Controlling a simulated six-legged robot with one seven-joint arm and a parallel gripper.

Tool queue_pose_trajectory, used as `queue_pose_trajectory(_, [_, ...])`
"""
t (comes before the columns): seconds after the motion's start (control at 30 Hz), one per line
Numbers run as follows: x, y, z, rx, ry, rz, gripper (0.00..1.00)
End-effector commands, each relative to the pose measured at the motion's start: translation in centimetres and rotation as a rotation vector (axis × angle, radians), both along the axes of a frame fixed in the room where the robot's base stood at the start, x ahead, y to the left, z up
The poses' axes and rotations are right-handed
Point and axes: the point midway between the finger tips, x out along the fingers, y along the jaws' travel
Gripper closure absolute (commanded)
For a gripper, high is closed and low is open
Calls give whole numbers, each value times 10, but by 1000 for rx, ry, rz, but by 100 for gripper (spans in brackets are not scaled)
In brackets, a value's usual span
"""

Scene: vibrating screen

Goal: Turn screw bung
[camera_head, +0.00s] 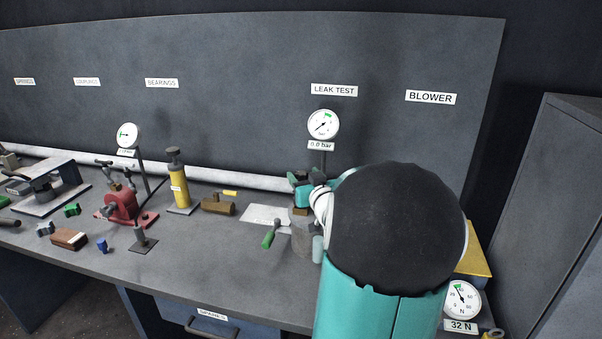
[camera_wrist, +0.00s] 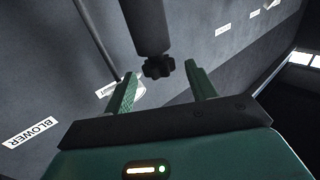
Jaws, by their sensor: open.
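In the wrist view, a dark lobed knob (camera_wrist: 158,68), which looks like the screw bung, sits at the end of a dark grey cylinder (camera_wrist: 150,28). My gripper (camera_wrist: 163,76) is open, with one green finger on either side of the knob. Gaps show between the knob and both fingers; I cannot tell the depth. In the head view, my gripper (camera_head: 301,181) is small and partly hidden by my arm, above a grey cylindrical body (camera_head: 304,238) at the leak test station.
A green-handled lever (camera_head: 271,234) stands left of the body. The leak test gauge (camera_head: 323,124) stands behind, over a "0.0 bar" label (camera_head: 321,146). A red vise (camera_head: 123,206) and yellow cylinder (camera_head: 179,187) stand farther left. The bench front (camera_head: 235,280) is clear.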

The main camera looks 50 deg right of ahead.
Motion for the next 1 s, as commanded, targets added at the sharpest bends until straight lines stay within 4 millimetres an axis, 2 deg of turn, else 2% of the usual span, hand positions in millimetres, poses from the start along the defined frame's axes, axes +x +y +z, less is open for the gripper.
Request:
queue_pose_trajectory(0.2, [20, -13, 0, 0, 0, 0, 44])
queue_pose_trajectory(0.5, [23, -14, 0, 0, 1, 0, 44])
queue_pose_trajectory(0.57, [23, -14, 0, 0, 1, 0, 53])
queue_pose_trajectory(0.73, [23, -14, 0, 0, 1, 0, 87])
queue_pose_trajectory(1.0, [23, -14, 0, 1, 1, -14, 87])
